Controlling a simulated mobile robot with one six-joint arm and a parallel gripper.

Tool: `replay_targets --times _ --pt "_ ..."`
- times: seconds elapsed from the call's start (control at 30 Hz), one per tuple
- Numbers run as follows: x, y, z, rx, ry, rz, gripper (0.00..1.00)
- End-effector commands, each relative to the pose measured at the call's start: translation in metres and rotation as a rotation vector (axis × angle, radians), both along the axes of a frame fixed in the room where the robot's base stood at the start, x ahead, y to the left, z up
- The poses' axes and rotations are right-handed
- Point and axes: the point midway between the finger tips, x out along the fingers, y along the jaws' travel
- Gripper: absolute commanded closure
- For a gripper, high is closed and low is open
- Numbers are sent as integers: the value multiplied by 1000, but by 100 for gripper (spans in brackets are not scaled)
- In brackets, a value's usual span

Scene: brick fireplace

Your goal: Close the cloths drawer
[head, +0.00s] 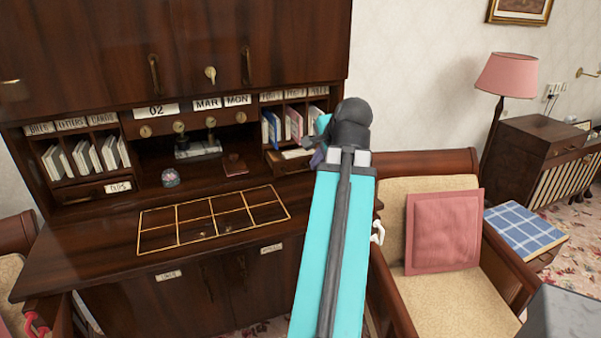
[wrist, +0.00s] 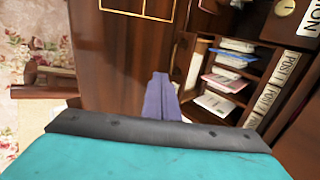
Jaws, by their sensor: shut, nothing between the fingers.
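A small wooden drawer (head: 290,166) sits under the right-hand slots of the desk hutch in the head view. It appears partly pulled out, with something whitish at its top. Its right part is hidden by my arm, and I cannot read a cloths label on it. My gripper (head: 318,157) is at this drawer's right end, mostly hidden behind my own wrist. In the wrist view, its purple fingers (wrist: 160,92) are together and empty, beside the hutch's right-hand compartment. I cannot tell whether they touch the drawer.
The desktop (head: 100,240) carries a gold-lined grid (head: 215,218). A pink ornament (head: 170,177) and a small brown-red item (head: 235,165) stand farther back. A clips drawer (head: 90,192) is at left. An armchair with a pink cushion (head: 443,232) stands close at right.

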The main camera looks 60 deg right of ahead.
Motion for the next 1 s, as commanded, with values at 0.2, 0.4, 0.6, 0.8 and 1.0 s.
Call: replay_targets --times 0.2,0.4,0.6,0.8,1.0 --pt "2 0 -1 0 0 3 100" --pt "6 -2 -6 1 1 4 100" --pt "15 -8 -17 1 1 6 100" --pt "25 -15 -31 1 1 6 100" --pt "35 -23 -45 0 0 6 100"
